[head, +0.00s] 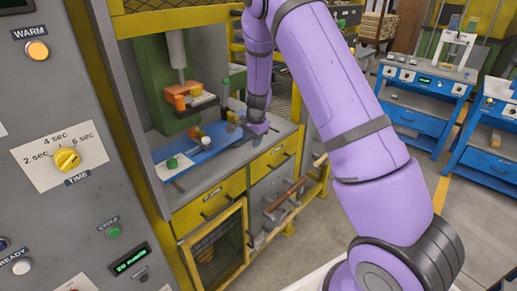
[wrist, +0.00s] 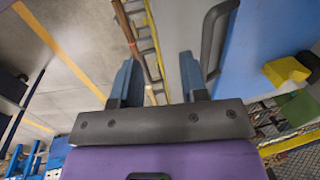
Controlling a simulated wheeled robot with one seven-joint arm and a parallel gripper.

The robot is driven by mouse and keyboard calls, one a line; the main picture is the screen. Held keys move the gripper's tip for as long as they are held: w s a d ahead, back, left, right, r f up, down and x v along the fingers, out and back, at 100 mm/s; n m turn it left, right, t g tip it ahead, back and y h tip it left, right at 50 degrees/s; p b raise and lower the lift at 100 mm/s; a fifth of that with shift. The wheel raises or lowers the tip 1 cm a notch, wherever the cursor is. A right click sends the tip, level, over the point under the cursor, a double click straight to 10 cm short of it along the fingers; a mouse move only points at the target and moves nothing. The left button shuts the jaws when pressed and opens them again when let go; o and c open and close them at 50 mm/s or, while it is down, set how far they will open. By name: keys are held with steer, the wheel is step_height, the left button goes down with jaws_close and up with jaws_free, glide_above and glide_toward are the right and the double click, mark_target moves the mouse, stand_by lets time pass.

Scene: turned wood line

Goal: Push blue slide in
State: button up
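The blue slide (head: 192,153) lies flat on the grey bench top under the orange-jawed press in the head view. In the wrist view a broad blue surface (wrist: 265,35), probably this slide, fills the upper right. A dark bar handle (wrist: 212,40) stands along its left edge. My gripper (head: 240,117) is at the right end of the slide in the head view, its fingers small and partly hidden by my arm. In the wrist view my gripper (wrist: 157,75) is open, with nothing visible between its two fingers. The handle is beside the right finger; contact cannot be told.
The green press column (head: 160,85) and orange jaws (head: 188,97) stand behind the slide. Green and white knobs are near it. Yellow drawers (head: 213,198) with dark handles are below the bench top. A control panel (head: 70,190) fills the left. Open floor lies to the right.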

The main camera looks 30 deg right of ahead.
steer(key=s+a, duration=0.1)
steer(key=s, duration=0.6)
steer(key=shift+s+r, duration=0.2)
steer(key=shift+r, duration=0.15)
steer(key=shift+r, duration=0.1)
steer(key=s+a+r+n+y, duration=0.1)
steer(key=s+a+r+n, duration=0.1)
steer(key=s+r, duration=0.35)
steer(key=s+a+r+n+t, duration=0.1)
steer(key=s+r+n, duration=0.1)
steer(key=r, duration=0.7)
steer(key=s+a+r+n+y, duration=0.1)
steer(key=s+a+r+n, duration=0.2)
steer(key=r, duration=0.5)
steer(key=s+r+n+t+h, duration=0.1)
steer(key=s+r+n, duration=0.2)
steer(key=s, duration=0.8)
steer(key=s+d+r+n+t+h, duration=0.1)
steer(key=s+r+n, duration=0.2)
steer(key=s+r, duration=0.3)
steer(key=s, duration=0.5)
steer(key=shift+s+d+r+n+h, duration=0.25)
steer(key=shift+s+r+n+h, duration=0.1)
steer(key=shift+r+n+h, duration=0.05)
